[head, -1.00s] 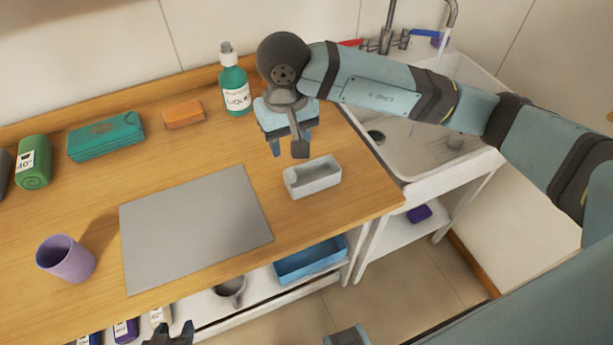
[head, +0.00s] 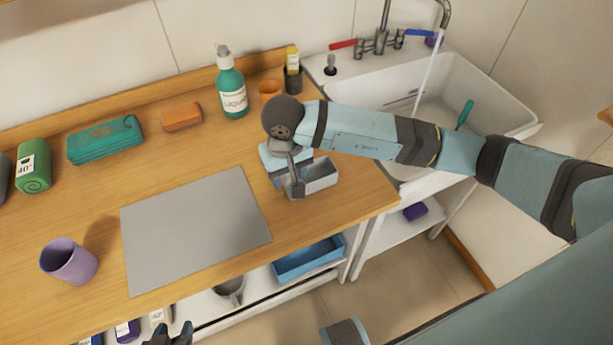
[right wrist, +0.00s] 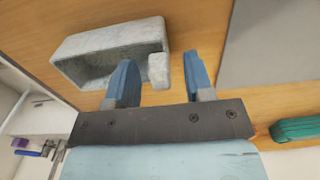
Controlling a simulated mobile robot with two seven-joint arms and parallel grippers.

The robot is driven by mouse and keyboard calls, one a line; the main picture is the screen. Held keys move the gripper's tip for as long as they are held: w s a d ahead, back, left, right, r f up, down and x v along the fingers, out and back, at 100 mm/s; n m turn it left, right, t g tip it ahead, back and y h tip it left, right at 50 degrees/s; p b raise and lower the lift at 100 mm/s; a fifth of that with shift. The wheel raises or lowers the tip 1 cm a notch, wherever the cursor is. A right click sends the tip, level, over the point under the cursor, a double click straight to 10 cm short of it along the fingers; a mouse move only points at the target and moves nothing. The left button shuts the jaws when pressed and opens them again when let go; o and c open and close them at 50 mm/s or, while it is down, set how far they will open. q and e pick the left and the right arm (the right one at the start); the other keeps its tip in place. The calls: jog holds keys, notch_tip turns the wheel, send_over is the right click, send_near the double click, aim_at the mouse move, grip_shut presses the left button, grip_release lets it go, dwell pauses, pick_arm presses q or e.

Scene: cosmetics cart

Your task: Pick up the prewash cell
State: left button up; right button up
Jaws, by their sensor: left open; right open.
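The prewash cell, a small pale grey open box (head: 320,177), sits on the wooden counter near its right end. It also shows in the right wrist view (right wrist: 85,47). My right gripper (head: 288,184) is open and low at the cell's left end. In the right wrist view its fingers (right wrist: 160,72) are apart, and a short end part of the cell appears between them. One finger overlaps the cell's open side; I cannot tell whether they touch. My left gripper (head: 170,336) is open and empty at the bottom edge, only partly in view.
A grey mat (head: 195,232) lies left of the cell. A purple cup (head: 69,261), green towels (head: 105,139), an orange block (head: 181,116) and a liquid bottle (head: 232,88) stand around the counter. The sink (head: 475,80) with running tap is to the right. A blue bin (head: 308,258) sits below.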

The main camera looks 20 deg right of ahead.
grip_shut()
